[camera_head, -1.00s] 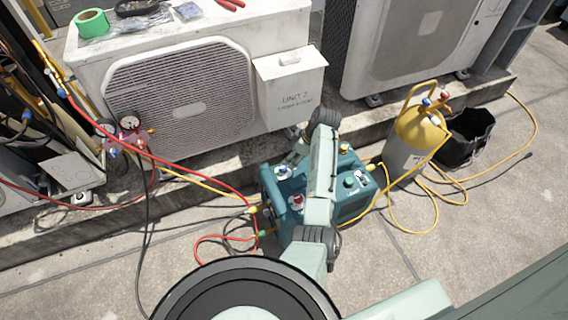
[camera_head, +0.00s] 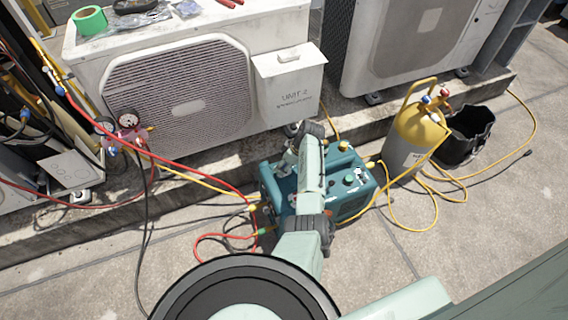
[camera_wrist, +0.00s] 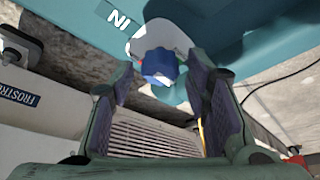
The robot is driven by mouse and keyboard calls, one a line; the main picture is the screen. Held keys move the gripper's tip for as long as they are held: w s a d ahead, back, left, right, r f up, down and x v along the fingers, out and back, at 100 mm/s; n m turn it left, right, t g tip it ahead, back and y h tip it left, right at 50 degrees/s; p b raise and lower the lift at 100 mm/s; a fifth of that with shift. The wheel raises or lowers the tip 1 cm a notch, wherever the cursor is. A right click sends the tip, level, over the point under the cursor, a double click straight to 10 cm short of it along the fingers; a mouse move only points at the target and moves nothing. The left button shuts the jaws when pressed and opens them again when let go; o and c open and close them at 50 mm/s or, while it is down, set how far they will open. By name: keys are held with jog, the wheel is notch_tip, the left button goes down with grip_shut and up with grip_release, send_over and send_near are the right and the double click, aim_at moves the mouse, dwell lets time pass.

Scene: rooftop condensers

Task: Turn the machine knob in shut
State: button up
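The teal machine (camera_head: 354,206) stands on the ground in the head view, partly covered by my arm. In the wrist view, the blue knob (camera_wrist: 160,65) sits on a white patch of the machine's teal top (camera_wrist: 85,18), beside an upside-down "IN" label (camera_wrist: 119,19). My gripper (camera_wrist: 160,85) is open. Its dark-padded fingers stand on either side of the knob, with a visible gap on each side. Whether the fingertips reach down to the knob's height is hard to tell. In the head view, my wrist hangs over the machine's left part and hides much of it.
A green knob (camera_head: 350,180) sits on the machine's right part. Red and yellow hoses run from its left side to the gauges (camera_head: 128,121). A yellow-topped cylinder (camera_head: 415,135) and a black bucket (camera_head: 468,135) stand right. White condenser units (camera_head: 185,100) stand behind.

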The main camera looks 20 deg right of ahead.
grip_shut()
dwell(0.3)
jog(key=m+p, duration=0.1)
jog(key=m, duration=0.1)
jog(key=m+t+h+p, duration=0.1)
jog(key=shift+s+a+r+m+p, duration=0.1)
jog(key=shift+a+r+m+p, duration=0.1)
jog(key=shift+m+p, duration=0.2)
jog(key=m+h+p, duration=0.2)
jog(key=m, duration=0.2)
jog(key=shift+a+f+m, duration=0.1)
jog(key=shift+m, duration=0.2)
jog(key=m, duration=0.2)
jog(key=m+h, duration=0.1)
jog(key=m, duration=0.1)
jog(key=shift+a+f+h, duration=0.1)
jog(key=shift+h, duration=0.2)
jog(key=shift+m+g+h, duration=0.4)
jog(key=shift+m+h, duration=0.4)
jog(key=shift+m, duration=1.6)
